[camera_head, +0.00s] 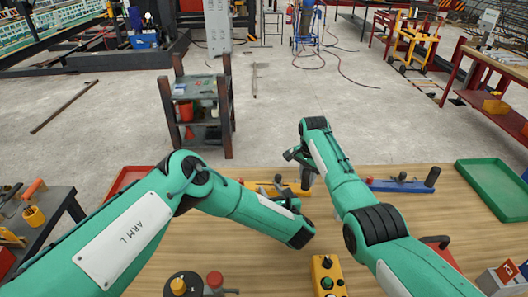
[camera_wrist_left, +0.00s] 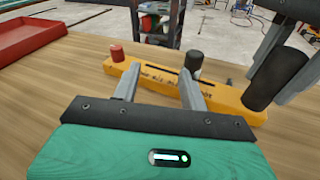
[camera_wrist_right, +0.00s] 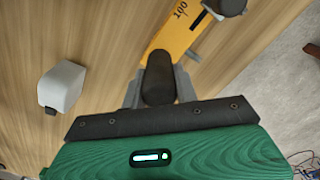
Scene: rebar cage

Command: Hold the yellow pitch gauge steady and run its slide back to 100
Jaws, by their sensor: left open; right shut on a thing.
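The yellow pitch gauge (camera_head: 295,187) lies on the wooden table near its far edge. In the left wrist view the gauge (camera_wrist_left: 145,82) has a red knob (camera_wrist_left: 117,52) at its left end, a slot, a dark slide knob (camera_wrist_left: 194,60) and a black handle (camera_wrist_left: 276,78) at right. My right gripper (camera_wrist_right: 158,75) is shut on the black handle (camera_wrist_right: 158,85); "100" shows on the gauge beside it. My left gripper (camera_wrist_left: 160,70) is open at the gauge's near side, its right finger close to the slide knob; whether they touch is unclear.
A blue tool (camera_head: 400,185) with a black cylinder lies right of the gauge. A green tray (camera_head: 495,185) is at far right, a red tray (camera_head: 130,177) at left. A yellow button box (camera_head: 327,275) stands at the near edge. A grey block (camera_wrist_right: 62,87) shows in the right wrist view.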

